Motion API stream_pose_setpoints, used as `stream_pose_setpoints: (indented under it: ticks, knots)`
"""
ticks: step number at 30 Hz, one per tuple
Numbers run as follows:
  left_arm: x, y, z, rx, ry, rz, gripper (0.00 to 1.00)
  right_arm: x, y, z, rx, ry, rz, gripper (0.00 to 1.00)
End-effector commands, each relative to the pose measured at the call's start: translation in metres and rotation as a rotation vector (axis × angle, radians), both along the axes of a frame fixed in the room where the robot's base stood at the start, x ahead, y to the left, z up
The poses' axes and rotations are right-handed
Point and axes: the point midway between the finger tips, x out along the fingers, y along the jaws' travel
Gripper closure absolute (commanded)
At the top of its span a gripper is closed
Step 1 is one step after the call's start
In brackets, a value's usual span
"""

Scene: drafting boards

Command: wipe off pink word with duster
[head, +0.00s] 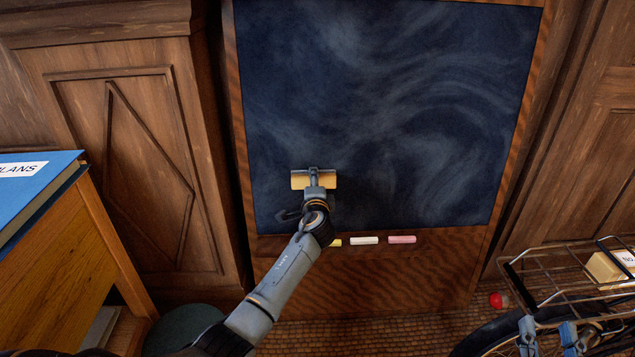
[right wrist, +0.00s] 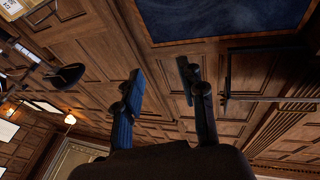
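The chalkboard (head: 400,95) stands upright and dark, with pale smears. I see no readable pink word on it; the part behind the duster and arm is hidden. The duster (head: 298,180), a tan block, is against the lower left of the board. My left gripper (head: 313,178) is shut on its middle. My right gripper (head: 550,340) is low at the right, its two fingers apart with nothing between them. In the right wrist view the open fingers (right wrist: 163,85) point at wood panelling, and the board (right wrist: 225,15) shows at the top.
Yellow, white (head: 364,240) and pink (head: 402,239) chalks lie on the ledge below the board. A wire basket (head: 570,272) with a pale box and a wheel (head: 490,335) are at lower right. A blue book (head: 30,190) lies at left.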

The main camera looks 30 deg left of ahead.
Motion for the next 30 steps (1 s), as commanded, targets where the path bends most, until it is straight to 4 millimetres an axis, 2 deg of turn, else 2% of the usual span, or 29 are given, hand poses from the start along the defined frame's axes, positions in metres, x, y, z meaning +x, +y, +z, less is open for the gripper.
stream_pose_setpoints:
  ticks: [10,19,30]
  knots:
    - [-0.008,0.018,0.001,0.001,0.000,0.006,0.79,0.003,-0.003,-0.029,-0.043,0.161,-0.010,0.60]
    - [-0.011,0.025,0.001,0.002,0.001,0.009,0.79,0.003,-0.005,-0.040,-0.059,0.223,-0.014,0.60]
    - [-0.021,0.039,0.001,0.002,0.001,0.011,0.79,-0.003,-0.012,-0.073,-0.103,0.399,-0.025,0.60]
